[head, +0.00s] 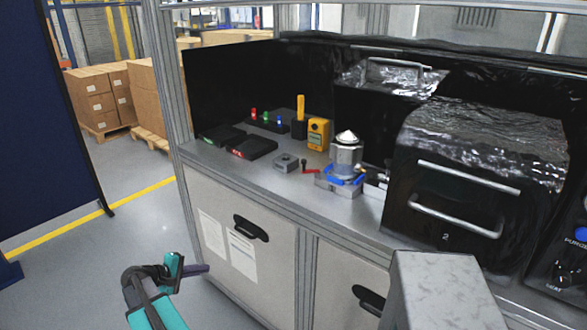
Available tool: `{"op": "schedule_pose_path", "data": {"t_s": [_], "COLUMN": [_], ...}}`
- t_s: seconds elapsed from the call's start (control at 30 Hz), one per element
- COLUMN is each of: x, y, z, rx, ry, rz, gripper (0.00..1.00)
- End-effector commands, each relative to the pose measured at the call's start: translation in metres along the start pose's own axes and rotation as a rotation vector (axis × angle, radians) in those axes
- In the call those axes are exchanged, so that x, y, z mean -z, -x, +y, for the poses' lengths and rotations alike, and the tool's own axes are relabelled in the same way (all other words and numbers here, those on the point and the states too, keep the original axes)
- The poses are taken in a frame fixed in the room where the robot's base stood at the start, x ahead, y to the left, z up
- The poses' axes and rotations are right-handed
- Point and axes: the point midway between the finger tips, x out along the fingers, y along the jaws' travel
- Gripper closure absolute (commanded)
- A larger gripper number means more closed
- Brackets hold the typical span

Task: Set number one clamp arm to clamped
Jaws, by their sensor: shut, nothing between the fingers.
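A small red lever (311,170), which looks like a clamp arm, sticks out low at the left of a fixture on the bench. Its short dark end points up. The fixture has a grey base (336,188) and blue parts (348,180) around the foot of an upright metal housing (346,158) with a pale cone on top. I cannot read a number on any clamp, and the fixture's far side is hidden. My gripper (204,268) is at the lower left, in front of the bench cabinet, far from the fixture. It looks shut and empty.
A small grey block (286,163) sits left of the lever. Behind are a yellow device (318,134), coloured indicators (265,118) and black trays (252,148). A black machine (460,170) with bar handles stands close at the right. The bench's front strip is clear.

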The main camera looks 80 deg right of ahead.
Motion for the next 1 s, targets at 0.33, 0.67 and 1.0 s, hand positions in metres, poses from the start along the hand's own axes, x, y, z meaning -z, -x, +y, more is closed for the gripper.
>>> {"op": "schedule_pose_path", "data": {"t_s": [0.33, 0.67, 1.0], "x": [-0.045, -0.094, -0.126], "y": [-0.051, -0.066, -0.07], "z": [0.221, 0.332, 0.39], "rx": [-0.291, -0.453, -0.54], "ry": [-0.134, -0.186, -0.208], "rz": [-0.14, -0.24, -0.3], "gripper": [1.0, 1.0, 1.0]}}
